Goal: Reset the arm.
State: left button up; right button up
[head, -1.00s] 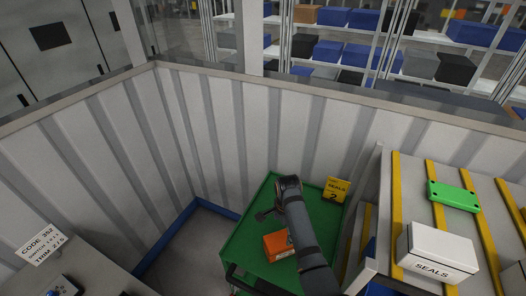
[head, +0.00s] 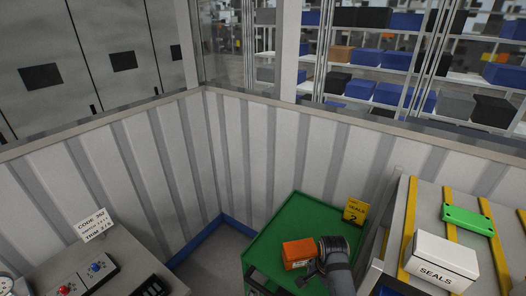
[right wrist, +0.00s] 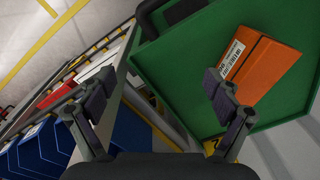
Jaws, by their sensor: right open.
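My right arm comes into the head view from the bottom, and its gripper (head: 304,274) is over the front part of the green cart top (head: 283,228), just below an orange box (head: 299,252). In the right wrist view my right gripper (right wrist: 154,94) has its two fingers spread wide with nothing between them. The orange box (right wrist: 262,68), with a white label, lies on the green surface (right wrist: 190,62) beyond the right finger, apart from it as far as I can tell. My left gripper is not in view.
To the right, a rack with yellow strips holds a white SEALS box (head: 440,262) and a green part (head: 467,220). A grey console (head: 100,262) with joysticks is at left. Ribbed walls close the back.

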jog(key=s+d+r+n+t, duration=0.2)
jog(key=s+d+r+n, duration=0.15)
jog(key=s+n, duration=0.4)
jog(key=s+d+r+n+t, duration=0.1)
jog(key=s+d+r+n, duration=0.25)
jog(key=s+n, duration=0.4)
jog(key=s+d+f+m+g+b, duration=0.2)
jog(key=f+b, duration=0.5)
jog(key=f, duration=2.4)
pick_arm(q)
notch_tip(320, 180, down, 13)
jog(key=b, duration=0.6)
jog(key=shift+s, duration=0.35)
pick_arm(e)
jog(key=s+f, duration=2)
jog(key=f, duration=0.4)
jog(key=shift+d+n+h, duration=0.3)
jog(key=shift+d, duration=0.1)
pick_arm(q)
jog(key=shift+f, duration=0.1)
pick_arm(e)
jog(key=shift+s, duration=0.1)
